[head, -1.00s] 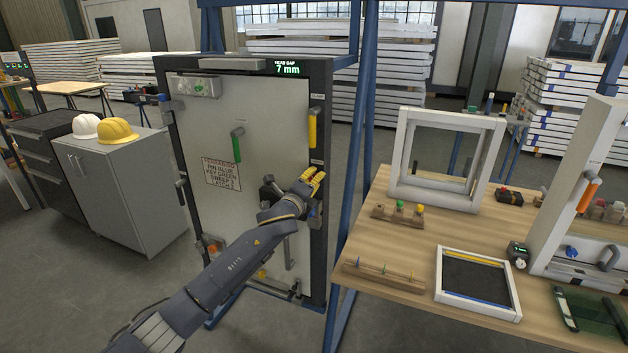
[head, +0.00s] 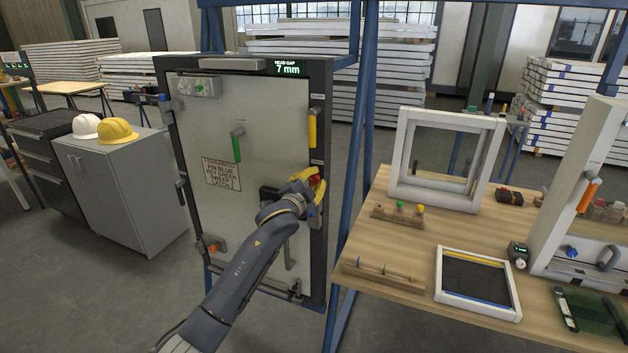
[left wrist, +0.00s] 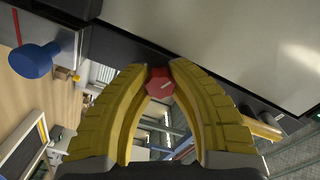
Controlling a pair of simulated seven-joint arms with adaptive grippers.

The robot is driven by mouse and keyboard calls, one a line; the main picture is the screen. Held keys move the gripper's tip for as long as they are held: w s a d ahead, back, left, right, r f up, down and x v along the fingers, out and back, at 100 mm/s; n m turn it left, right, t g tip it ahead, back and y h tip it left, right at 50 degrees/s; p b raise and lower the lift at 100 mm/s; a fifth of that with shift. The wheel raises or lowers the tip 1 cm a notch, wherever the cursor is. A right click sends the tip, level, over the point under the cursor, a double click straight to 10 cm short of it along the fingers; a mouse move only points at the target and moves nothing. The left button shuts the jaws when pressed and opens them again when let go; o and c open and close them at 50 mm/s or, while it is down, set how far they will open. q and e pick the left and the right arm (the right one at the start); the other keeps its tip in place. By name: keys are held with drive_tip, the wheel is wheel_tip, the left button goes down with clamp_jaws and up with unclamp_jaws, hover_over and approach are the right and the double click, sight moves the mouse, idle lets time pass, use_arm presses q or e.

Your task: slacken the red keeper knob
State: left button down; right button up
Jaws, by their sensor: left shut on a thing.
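The red keeper knob (left wrist: 159,82) sits between the tips of my left gripper's yellow fingers in the left wrist view. It is a small faceted knob with a pale line on its face. In the head view a bit of the red knob (head: 316,181) shows at the right edge of the door frame. My left gripper (head: 316,188) is shut on it there, with the fingers hiding part of it. The grey door (head: 255,130) stands in its dark frame, and the display above reads 7 mm. My right gripper is not in view.
A yellow handle (head: 312,128) is on the frame above my gripper, and a green handle (head: 237,144) is on the door. A blue knob (left wrist: 34,61) shows in the left wrist view. A wooden workbench (head: 400,265) with frames stands close at the right.

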use_arm(q)
drive_tip(key=n, duration=0.5)
drive_tip(key=shift+r+n, duration=0.1)
drive_tip(key=shift+n, duration=0.2)
idle(0.4)
drive_tip(key=c, duration=1)
unclamp_jaws()
drive_tip(key=shift+c, duration=0.2)
drive_tip(key=v, duration=1.2)
